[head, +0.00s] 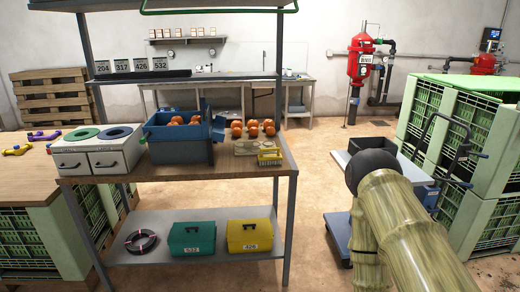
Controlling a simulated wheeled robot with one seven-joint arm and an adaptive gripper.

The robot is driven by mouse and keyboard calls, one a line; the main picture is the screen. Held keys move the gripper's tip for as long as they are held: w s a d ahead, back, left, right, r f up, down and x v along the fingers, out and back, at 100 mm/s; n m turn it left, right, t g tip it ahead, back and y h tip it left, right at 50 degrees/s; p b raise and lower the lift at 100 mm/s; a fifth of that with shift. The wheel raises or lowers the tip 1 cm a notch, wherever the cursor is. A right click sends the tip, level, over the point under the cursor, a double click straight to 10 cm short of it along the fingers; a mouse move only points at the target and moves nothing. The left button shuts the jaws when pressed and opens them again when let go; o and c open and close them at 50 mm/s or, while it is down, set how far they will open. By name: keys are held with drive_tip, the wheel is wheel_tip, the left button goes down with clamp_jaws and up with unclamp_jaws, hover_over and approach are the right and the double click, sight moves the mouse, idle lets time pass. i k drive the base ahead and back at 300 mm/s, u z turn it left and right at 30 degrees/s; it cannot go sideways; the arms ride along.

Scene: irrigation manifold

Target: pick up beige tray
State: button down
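A beige tray (243,148) with round wells lies on the right part of the wooden workbench top. Several round orange fruits (253,129) sit along its back side. A yellow brush-like item (270,157) is at its front right and hides part of it. My arm, with a bamboo-like pattern and a dark joint, rises at the lower right, apart from the bench. My gripper does not show, so I cannot see what it holds.
A blue crate (181,150) of orange fruits stands left of the tray. Further left is a white two-bin unit (100,160). Two toolboxes and a coil sit on the lower shelf (200,222). A trolley (338,232) and green crates (455,125) stand right.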

sight(245, 148)
drive_tip(key=u, duration=1.7)
drive_tip(key=i, duration=2)
drive_tip(key=z, duration=1.7)
